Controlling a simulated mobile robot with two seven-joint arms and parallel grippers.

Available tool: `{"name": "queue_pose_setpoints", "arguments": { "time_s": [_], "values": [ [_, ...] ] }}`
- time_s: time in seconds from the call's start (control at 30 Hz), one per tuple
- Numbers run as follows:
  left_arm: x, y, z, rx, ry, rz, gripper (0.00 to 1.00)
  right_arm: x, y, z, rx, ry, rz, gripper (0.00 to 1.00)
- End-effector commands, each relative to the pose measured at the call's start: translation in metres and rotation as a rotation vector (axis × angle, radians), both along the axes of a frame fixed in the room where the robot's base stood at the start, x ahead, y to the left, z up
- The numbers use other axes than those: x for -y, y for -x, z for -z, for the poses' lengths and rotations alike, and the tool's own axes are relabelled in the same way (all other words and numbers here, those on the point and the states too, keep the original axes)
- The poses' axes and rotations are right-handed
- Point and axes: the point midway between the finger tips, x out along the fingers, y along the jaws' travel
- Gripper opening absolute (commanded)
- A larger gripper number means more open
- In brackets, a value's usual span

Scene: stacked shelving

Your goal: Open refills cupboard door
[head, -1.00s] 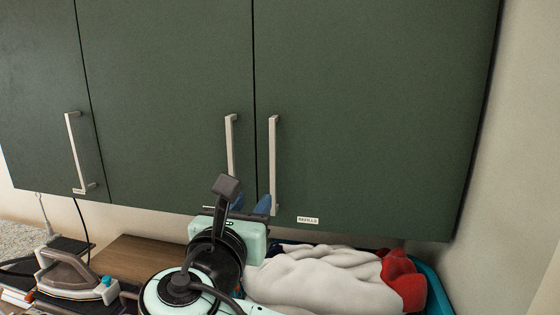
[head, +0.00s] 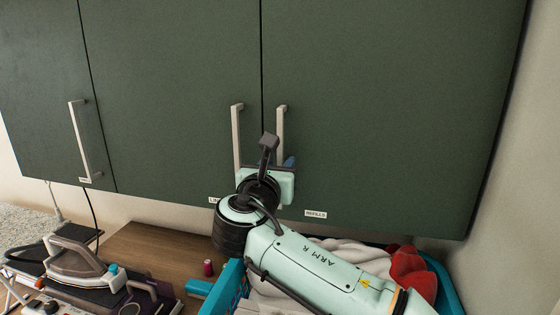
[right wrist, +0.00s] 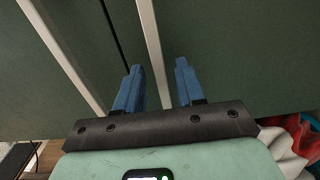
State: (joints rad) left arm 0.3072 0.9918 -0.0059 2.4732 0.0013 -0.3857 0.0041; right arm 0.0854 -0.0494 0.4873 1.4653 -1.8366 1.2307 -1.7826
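The refills cupboard door (head: 390,110) is the dark green right-hand door and is shut. A small white label reading REFILLS (head: 316,214) is at its lower left. Its pale vertical bar handle (head: 281,125) is near the left edge, its lower part hidden behind my right gripper (head: 284,163). In the right wrist view, the two blue fingers of this gripper (right wrist: 157,82) are open, and the handle (right wrist: 150,45) runs between them. I cannot tell whether they touch it. My left gripper is not in view.
The neighbouring door's handle (head: 237,140) stands close on the left. Below are a teal basket (head: 446,285) with white and red cloth, a clothes iron (head: 80,258), a small red can (head: 208,267) and a wooden surface (head: 155,250). A wall borders the right.

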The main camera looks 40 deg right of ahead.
Motion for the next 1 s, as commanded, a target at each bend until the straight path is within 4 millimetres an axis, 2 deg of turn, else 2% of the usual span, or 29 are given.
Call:
{"name": "queue_pose_setpoints", "arguments": {
  "time_s": [0.13, 0.47, 0.6, 0.83, 1.0],
  "values": [
    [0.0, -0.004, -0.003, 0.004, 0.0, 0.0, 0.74, 0.01, -0.008, -0.001, 0.001, -0.001, 0.002, 0.38],
    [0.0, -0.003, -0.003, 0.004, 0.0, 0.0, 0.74, 0.013, -0.01, 0.0, 0.0, 0.0, -0.001, 0.38],
    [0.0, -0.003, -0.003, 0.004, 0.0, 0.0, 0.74, 0.013, -0.01, 0.0, 0.0, 0.0, 0.0, 0.0],
    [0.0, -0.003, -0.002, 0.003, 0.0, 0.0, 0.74, 0.012, -0.009, 0.0, 0.001, 0.001, -0.002, 0.0],
    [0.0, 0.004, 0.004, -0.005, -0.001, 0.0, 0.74, 0.009, 0.003, 0.001, 0.001, 0.002, -0.025, 0.0]
  ]
}}
